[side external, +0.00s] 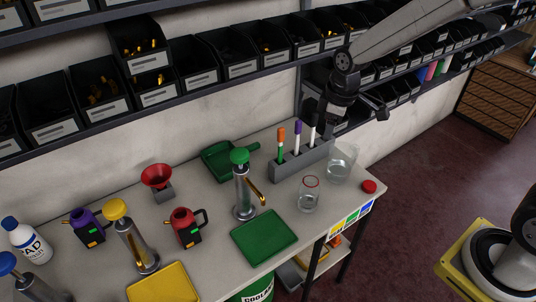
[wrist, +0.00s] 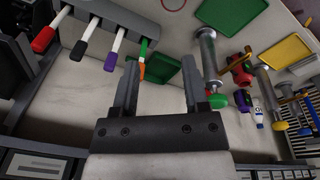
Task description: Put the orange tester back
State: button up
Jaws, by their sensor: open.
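The orange tester (side external: 281,142), with an orange cap and a green part below it, stands upright at the left end of the grey rack (side external: 303,160). In the wrist view its orange end (wrist: 141,71) shows beside the left finger, near the inner side. My gripper (side external: 350,112) is open and empty, above and to the right of the rack in the side view. In the wrist view my gripper (wrist: 161,66) has a clear gap between its fingers. The tester's lower end is hidden in the rack.
Purple-capped (side external: 296,131) and white testers share the rack; red (wrist: 43,39) and black ends show in the wrist view. Glass jars (side external: 309,194) stand in front right. A green-topped pump (side external: 243,185) and a green tray (side external: 218,158) are left. Bin shelves line the wall.

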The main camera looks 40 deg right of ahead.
jog(key=s+f+m+t, duration=0.1)
jog(key=s+m, duration=0.6)
jog(key=s, duration=0.7)
jog(key=shift+s+d+f, duration=0.15)
jog(key=shift+d+f, duration=0.25)
jog(key=shift+f, duration=0.25)
